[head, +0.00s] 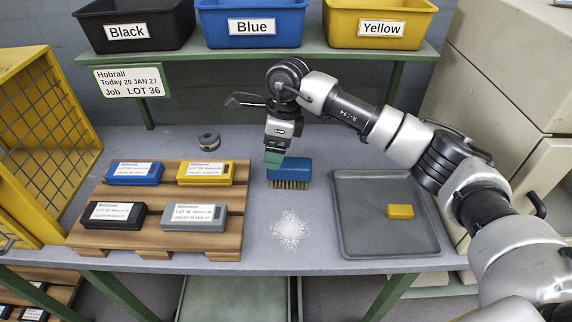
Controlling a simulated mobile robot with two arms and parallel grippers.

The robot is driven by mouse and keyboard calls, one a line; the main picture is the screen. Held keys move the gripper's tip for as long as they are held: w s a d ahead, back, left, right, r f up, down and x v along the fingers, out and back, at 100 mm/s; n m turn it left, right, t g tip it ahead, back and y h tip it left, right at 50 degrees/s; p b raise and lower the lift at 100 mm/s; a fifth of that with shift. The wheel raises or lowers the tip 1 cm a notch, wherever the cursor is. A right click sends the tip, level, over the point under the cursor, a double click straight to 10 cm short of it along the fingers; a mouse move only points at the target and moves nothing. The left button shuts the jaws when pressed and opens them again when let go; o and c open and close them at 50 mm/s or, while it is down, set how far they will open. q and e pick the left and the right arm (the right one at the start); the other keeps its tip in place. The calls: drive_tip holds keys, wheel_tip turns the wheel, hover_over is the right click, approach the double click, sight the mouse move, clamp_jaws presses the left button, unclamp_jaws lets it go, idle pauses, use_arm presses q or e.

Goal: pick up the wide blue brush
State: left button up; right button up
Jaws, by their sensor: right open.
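The wide blue brush (291,172) rests on the grey bench top, bristles down, between the wooden pallet and the grey tray. My right gripper (273,160) points down at the brush's left end. Its greenish fingertips overlap that end in the picture and hide part of it. The gripper is open; I cannot tell whether the fingers touch the brush or straddle it. My left gripper is not in view.
A wooden pallet (170,190) with blue, yellow, black and grey labelled boxes stands left. A grey tray (352,243) with a yellow block (400,211) lies right. White granules (290,229) lie before the brush. A shelf (300,54) with bins runs behind.

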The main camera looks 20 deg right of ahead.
sight(290, 162)
drive_tip(key=d, duration=0.1)
drive_tip(key=w+d+r+h, duration=0.1)
drive_tip(key=d+h, duration=0.1)
drive_tip(key=d, duration=0.1)
drive_tip(key=shift+w+d+r, duration=0.1)
drive_tip(key=shift+w+r, duration=0.15)
drive_tip(key=shift+r, duration=0.05)
wheel_tip(290, 162, down, 4)
drive_tip(key=shift+d+f+p, duration=0.1)
drive_tip(key=shift+f+p, duration=0.1)
drive_tip(key=shift+p, duration=0.1)
drive_tip(key=shift+w+f+p, duration=0.2)
drive_tip(key=shift+f+p, duration=0.35)
drive_tip(key=shift+f, duration=2.4)
drive_tip(key=shift+r, duration=0.1)
drive_tip(key=c, duration=1.1)
drive_tip(key=shift+r, duration=0.15)
